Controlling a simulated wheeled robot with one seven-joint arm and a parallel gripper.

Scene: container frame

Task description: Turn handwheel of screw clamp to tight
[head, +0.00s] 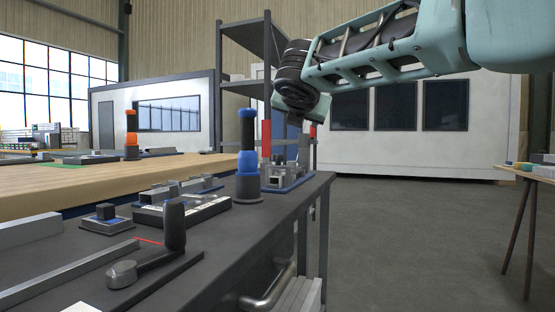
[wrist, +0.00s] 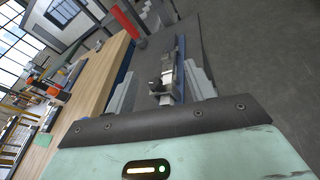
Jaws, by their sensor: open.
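A small grey metal fixture on a blue base plate (head: 288,183) stands at the far end of the dark bench and seems to be the screw clamp. In the wrist view, a metal clamp-like part (wrist: 167,75) on a blue-edged strip lies between my fingers. I cannot make out a handwheel clearly in either view. My gripper (wrist: 160,82) is open, its two grey fingers on either side of that part. Nothing is held, and I cannot tell whether a finger touches it. In the head view my wrist hangs above the fixture, and the fingertips are hard to make out.
A black crank handle (head: 175,228) on a flat plate is in the foreground. A blue and black upright tool (head: 247,157) stands beside the fixture. Metal bars (head: 70,272) lie on the bench. A dark shelf rack (head: 245,60) rises behind.

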